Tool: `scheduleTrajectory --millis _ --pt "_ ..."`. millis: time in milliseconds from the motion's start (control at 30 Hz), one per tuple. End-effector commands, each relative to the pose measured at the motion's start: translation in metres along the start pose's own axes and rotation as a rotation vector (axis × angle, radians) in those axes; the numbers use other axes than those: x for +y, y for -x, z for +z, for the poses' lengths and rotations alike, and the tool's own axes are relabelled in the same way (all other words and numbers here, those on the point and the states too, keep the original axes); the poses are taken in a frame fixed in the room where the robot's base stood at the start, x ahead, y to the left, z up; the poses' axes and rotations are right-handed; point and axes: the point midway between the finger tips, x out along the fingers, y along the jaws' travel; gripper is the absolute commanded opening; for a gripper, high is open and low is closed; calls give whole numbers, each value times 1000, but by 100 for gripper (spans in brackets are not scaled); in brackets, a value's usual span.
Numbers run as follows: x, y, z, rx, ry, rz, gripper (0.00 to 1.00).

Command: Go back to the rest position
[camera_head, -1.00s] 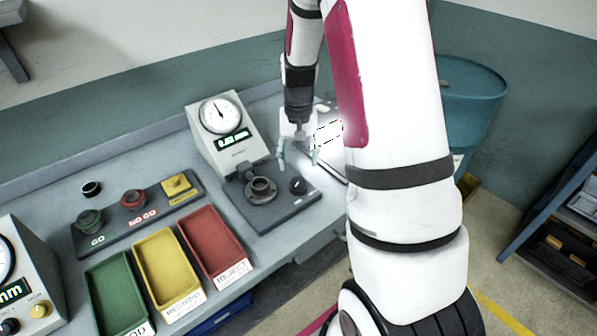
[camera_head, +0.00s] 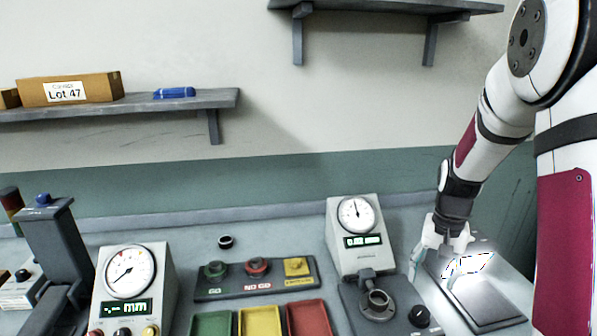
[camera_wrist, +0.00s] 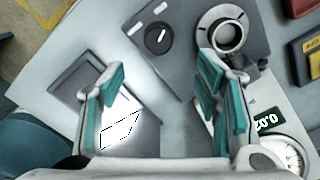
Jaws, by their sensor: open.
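My gripper (camera_head: 438,262) is open and empty at the right end of the bench, above a bright dark-edged pad (camera_head: 492,301). In the wrist view its two teal-padded fingers (camera_wrist: 162,98) stand wide apart with nothing between them. The gauge with a round dial (camera_head: 357,228) is just left of my gripper. Its base with a ring-shaped seat (camera_head: 377,303) and a black knob (camera_head: 420,316) lies in front; both also show in the wrist view.
Green (camera_head: 212,323), yellow (camera_head: 260,321) and red (camera_head: 308,318) trays sit at the front. Behind them is the GO/NO GO block (camera_head: 256,282), with a small dark ring (camera_head: 226,242) beyond it. A second dial gauge (camera_head: 130,284) stands left. A shelf (camera_head: 170,104) hangs on the wall.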

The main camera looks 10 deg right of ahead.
Motion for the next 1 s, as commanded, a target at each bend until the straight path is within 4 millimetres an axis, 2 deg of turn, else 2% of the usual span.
scheduleTrajectory --millis 167,300,500,800,1000 --pt "-20 48 23 60 69 -32 58" --pt "-36 93 55 120 151 -61 58" --pt "-49 145 108 207 267 -96 58" --pt "-50 193 194 345 441 -131 58" --pt "-42 204 240 427 534 -142 58"
